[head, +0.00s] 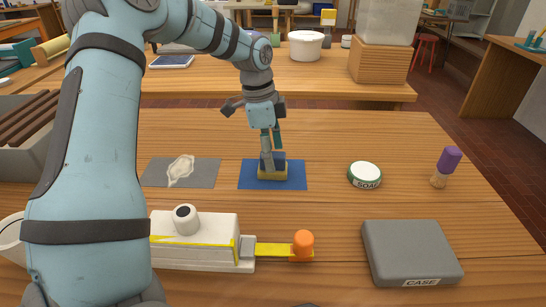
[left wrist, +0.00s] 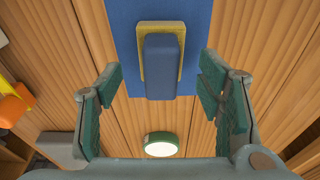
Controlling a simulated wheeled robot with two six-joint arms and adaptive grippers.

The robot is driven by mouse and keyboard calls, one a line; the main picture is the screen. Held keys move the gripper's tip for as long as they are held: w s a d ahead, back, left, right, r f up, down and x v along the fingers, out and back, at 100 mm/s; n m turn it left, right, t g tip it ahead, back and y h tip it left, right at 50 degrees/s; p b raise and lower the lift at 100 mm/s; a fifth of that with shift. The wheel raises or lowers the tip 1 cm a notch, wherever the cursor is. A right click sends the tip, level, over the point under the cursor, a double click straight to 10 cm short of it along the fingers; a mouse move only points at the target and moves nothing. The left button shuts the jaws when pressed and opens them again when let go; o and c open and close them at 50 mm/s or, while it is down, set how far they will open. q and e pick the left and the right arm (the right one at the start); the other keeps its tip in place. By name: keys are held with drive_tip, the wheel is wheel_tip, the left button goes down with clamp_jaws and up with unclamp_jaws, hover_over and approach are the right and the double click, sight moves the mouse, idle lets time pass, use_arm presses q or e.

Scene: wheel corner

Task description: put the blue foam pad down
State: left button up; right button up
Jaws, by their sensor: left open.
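The blue foam pad (head: 272,172), a blue block on a yellow base, rests on a blue mat (head: 296,183) in the middle of the table. In the left wrist view the pad (left wrist: 164,65) lies flat on the mat (left wrist: 124,28), its blue top facing the camera. My left gripper (head: 271,150) is above the pad, pointing down. In the left wrist view its fingers (left wrist: 160,82) are spread, one on each side of the pad with gaps between. The head view hides part of the pad behind the fingers. My right gripper is not in view.
A grey mat with a white shape (head: 181,170) lies to the left. A round soap tin (head: 365,174) and a purple-topped bottle (head: 447,167) stand to the right. In front are a grey case (head: 412,253) and a white block with an orange knob (head: 302,241).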

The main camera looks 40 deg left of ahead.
use_arm(q)
drive_tip(key=r, duration=0.2)
drive_tip(key=r+p, duration=0.1)
drive_tip(key=r, duration=0.3)
drive_tip(key=shift+s+a+r+p, duration=0.2)
drive_tip(key=shift+s+r+p, duration=0.05)
drive_tip(key=shift+s+p, duration=0.15)
drive_tip(key=r, duration=0.3)
drive_tip(key=r+p, duration=0.1)
drive_tip(key=shift+s+a+r, duration=0.25)
drive_tip(key=shift+s+a, duration=0.05)
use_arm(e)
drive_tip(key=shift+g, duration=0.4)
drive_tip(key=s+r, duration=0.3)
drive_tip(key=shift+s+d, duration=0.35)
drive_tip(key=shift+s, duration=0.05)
use_arm(q)
drive_tip(key=shift+f, duration=0.1)
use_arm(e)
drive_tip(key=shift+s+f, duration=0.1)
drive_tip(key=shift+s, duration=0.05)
